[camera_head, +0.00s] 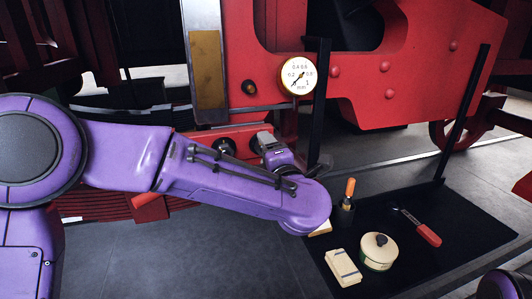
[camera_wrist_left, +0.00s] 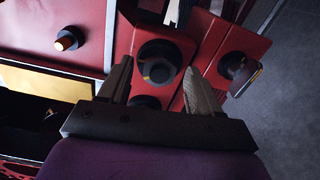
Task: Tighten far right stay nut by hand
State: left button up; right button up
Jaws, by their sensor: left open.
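My left arm comes in from the left, with its gripper (camera_head: 264,142) at the red block under the frame. In the left wrist view the left gripper (camera_wrist_left: 160,75) is open, with one finger on each side of a dark round nut (camera_wrist_left: 158,60). The nut has a small yellow mark, and I cannot tell whether the fingers touch it. Another dark round piece (camera_wrist_left: 146,102) is partly hidden by the gripper body. A further dark fitting (camera_wrist_left: 236,66) is right of the right-hand finger. In the head view a dark round nut (camera_head: 225,146) shows left of the gripper.
A pressure gauge (camera_head: 298,75) is mounted above the gripper on the red frame (camera_head: 420,70). A dark mat (camera_head: 440,225) holds a cream tin (camera_head: 378,251), a red-handled tool (camera_head: 427,234), an orange-handled tool (camera_head: 349,190) and a pale block (camera_head: 343,268). Two dark posts stand nearby.

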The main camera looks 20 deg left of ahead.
pick_arm(q)
jog(key=b+v, duration=0.3)
jog(key=v, duration=0.7)
jog(key=shift+s+d, duration=0.2)
